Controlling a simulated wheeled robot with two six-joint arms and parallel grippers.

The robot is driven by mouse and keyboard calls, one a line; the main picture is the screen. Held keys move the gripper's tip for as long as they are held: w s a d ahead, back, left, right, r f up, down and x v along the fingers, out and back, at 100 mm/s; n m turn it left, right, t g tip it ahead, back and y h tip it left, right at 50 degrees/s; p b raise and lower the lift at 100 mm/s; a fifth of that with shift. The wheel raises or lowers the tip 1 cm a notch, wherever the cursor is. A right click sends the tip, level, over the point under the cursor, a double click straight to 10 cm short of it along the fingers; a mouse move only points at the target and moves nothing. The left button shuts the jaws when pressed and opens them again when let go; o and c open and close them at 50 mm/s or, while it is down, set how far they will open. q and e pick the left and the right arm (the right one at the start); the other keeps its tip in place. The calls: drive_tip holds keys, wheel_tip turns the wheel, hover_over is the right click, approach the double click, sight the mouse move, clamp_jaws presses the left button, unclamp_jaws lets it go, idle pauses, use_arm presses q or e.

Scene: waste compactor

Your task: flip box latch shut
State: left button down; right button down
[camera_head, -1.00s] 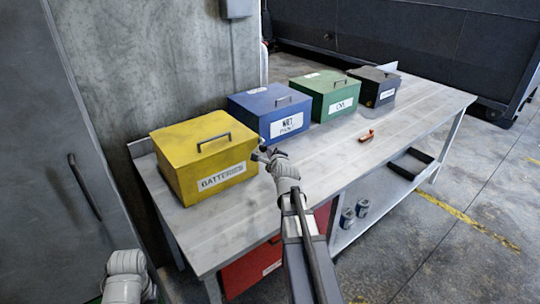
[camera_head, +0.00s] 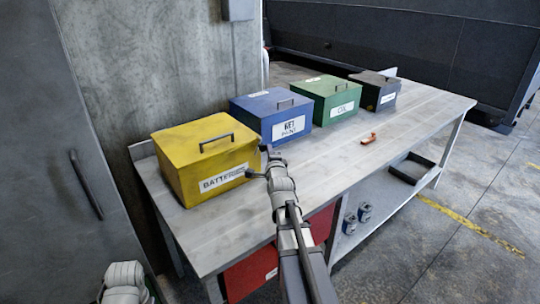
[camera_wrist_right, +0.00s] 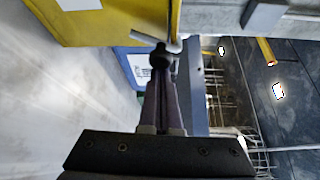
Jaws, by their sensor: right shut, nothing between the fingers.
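A yellow box (camera_head: 205,155) labelled "BATTERIES" stands at the left end of the workbench, its lid down and a dark handle on top. In the right wrist view its yellow side (camera_wrist_right: 110,22) fills the upper left, and a pale metal bar (camera_wrist_right: 148,40), which looks like the latch, sticks out by its edge. My right gripper (camera_head: 268,151) is at the box's front right corner. In the wrist view its fingers (camera_wrist_right: 162,58) are together and empty, their tips at or very near the bar; contact is unclear. Only part of my left arm shows, not its gripper.
Blue (camera_head: 275,115), green (camera_head: 330,97) and dark (camera_head: 375,88) boxes stand in a row beyond the yellow one. A small orange object (camera_head: 369,139) lies on the workbench (camera_head: 410,120). A red container (camera_head: 250,272) and cans sit below.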

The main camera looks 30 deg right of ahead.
use_arm(q)
drive_tip(key=shift+a+f+b, duration=0.2)
drive_tip(key=shift+f+b, duration=0.3)
drive_tip(key=shift+f, duration=0.1)
drive_tip(key=shift+a+f+b, duration=0.15)
drive_tip(key=shift+f+b, duration=0.35)
drive_tip(key=shift+f, duration=0.05)
use_arm(e)
drive_tip(key=shift+a+r+n+t+h, duration=0.15)
drive_tip(key=shift+a+n+t+h, duration=0.3)
drive_tip(key=shift+n, duration=0.75)
use_arm(q)
drive_tip(key=shift+a+f+b, duration=0.1)
drive_tip(key=shift+f+b, duration=0.2)
use_arm(e)
drive_tip(key=shift+a+r+n+t, duration=0.15)
drive_tip(key=shift+a+n+t, duration=0.1)
drive_tip(key=shift+n+t, duration=0.2)
